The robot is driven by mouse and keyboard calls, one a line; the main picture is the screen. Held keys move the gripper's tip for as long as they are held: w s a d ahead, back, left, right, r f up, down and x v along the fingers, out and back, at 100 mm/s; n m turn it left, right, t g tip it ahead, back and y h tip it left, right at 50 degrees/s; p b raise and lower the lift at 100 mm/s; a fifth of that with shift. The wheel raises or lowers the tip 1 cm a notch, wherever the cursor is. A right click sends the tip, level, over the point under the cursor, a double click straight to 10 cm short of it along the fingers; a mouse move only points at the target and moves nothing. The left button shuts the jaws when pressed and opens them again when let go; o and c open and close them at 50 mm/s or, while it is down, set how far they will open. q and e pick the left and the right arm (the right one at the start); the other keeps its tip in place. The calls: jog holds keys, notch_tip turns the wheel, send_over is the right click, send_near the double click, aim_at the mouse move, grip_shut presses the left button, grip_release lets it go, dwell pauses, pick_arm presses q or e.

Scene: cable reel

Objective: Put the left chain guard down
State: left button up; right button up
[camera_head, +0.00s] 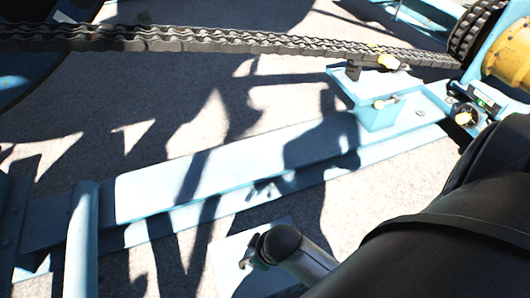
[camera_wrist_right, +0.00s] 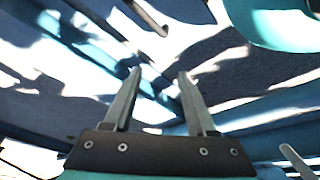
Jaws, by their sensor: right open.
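I cannot pick out the left chain guard with certainty in either view. A roller chain (camera_head: 200,40) runs uncovered across the top of the head view towards a sprocket (camera_head: 475,28) at the top right. My right gripper (camera_wrist_right: 160,78) shows in the right wrist view with its two fingers apart and nothing between them. Blue metalwork and shadowed ground lie beyond its fingertips. My left gripper does not show in either view.
A long light-blue beam (camera_head: 240,160) lies low across the middle of the head view. A blue bracket (camera_head: 378,112) with yellow-marked fittings stands at its right end. A yellow drum-like part (camera_head: 510,58) is at the far right. Shadowed grey ground (camera_head: 130,95) lies open below the chain.

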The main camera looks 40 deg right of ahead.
jog(key=r+m, duration=0.1)
jog(key=d+r+m, duration=0.1)
jog(key=s+r+m, duration=0.1)
jog(key=r, duration=0.1)
jog(key=shift+s+d+r+h, duration=0.1)
jog(key=shift+d+h, duration=0.15)
jog(key=shift+h, duration=0.05)
